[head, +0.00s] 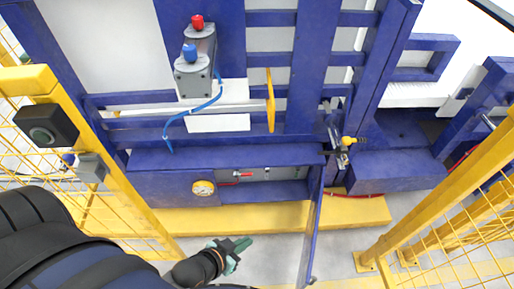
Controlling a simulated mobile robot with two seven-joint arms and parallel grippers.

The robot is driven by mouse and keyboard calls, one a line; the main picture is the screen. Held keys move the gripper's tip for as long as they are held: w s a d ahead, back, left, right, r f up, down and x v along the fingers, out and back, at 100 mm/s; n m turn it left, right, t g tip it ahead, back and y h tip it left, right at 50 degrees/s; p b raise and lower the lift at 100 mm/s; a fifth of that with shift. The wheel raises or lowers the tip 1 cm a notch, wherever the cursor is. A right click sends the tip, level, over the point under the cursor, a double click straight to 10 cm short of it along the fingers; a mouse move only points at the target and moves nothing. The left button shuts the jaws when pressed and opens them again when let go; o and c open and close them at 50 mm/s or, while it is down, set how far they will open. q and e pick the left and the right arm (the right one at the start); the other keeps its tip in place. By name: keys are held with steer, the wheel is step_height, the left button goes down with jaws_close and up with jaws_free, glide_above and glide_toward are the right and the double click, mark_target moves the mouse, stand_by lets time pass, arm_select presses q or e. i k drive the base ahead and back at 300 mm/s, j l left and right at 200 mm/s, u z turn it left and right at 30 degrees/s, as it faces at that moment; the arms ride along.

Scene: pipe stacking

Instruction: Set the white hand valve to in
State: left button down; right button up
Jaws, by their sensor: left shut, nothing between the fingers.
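In the head view, an open blue cabinet (262,190) holds a small valve with a red handle (240,175) on its back wall. I cannot make out a white hand valve for certain at this size. My left gripper (242,244), dark with greenish fingers, is shut and empty. It shows in front of and below the cabinet in the picture, apart from the valve. My right gripper is not in view.
The cabinet's blue door (313,225) stands open to the right of my left gripper. A round gauge (203,188) sits left of the valve. Yellow fence posts (100,150) stand at both sides. A yellow beam (240,217) runs below the cabinet.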

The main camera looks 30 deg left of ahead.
mark_target(267, 171)
steer(key=u, duration=0.75)
